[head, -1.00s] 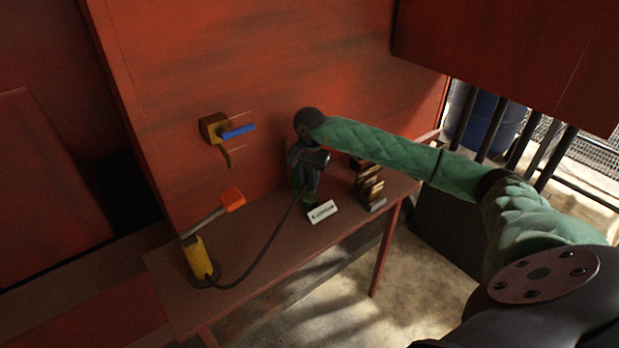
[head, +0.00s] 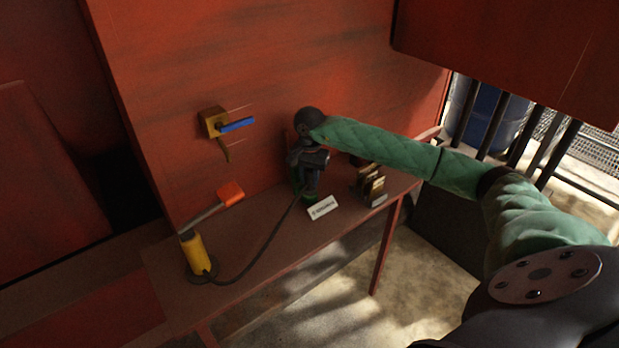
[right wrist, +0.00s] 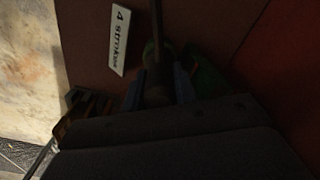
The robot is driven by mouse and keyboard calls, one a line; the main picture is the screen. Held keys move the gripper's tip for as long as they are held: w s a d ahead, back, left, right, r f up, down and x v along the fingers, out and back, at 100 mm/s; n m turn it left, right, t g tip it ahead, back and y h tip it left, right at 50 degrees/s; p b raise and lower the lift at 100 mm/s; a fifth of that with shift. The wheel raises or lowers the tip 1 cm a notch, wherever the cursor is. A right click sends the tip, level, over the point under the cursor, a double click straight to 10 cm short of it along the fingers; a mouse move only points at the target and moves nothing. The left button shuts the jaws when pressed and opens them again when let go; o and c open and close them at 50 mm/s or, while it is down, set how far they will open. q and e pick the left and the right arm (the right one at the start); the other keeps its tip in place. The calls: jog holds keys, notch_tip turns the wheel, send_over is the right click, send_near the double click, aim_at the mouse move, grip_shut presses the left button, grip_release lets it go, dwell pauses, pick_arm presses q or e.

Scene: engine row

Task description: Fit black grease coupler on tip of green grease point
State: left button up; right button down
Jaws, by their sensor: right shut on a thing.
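My right gripper (head: 309,187) is low over the bench and points down, with its arm coming in from the right. In the right wrist view its two bluish fingers (right wrist: 159,86) are shut around the dark grease coupler (right wrist: 156,92), with the black hose rising from it. Green parts (head: 310,198) show just below and beside the gripper on the bench, and green also shows behind the right finger (right wrist: 208,79). The tip of the green grease point is hidden, so I cannot tell whether the coupler touches it. My left gripper is out of view.
A yellow grease pump (head: 194,254) with an orange-gripped lever (head: 230,192) stands on the bench's left end; the hose (head: 255,263) runs from it. A white label (head: 322,207) and brass-coloured blocks (head: 371,187) flank the gripper. A blue-handled valve (head: 236,125) juts from the red wall.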

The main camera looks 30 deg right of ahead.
jog(key=shift+f, duration=0.2)
jog(key=c, duration=1)
grip_release()
jog(key=shift+c, duration=0.2)
jog(key=shift+r+b, duration=0.35)
jog(key=shift+r, duration=0.2)
jog(key=shift+r+b, duration=0.95)
jog(key=shift+r, duration=2.45)
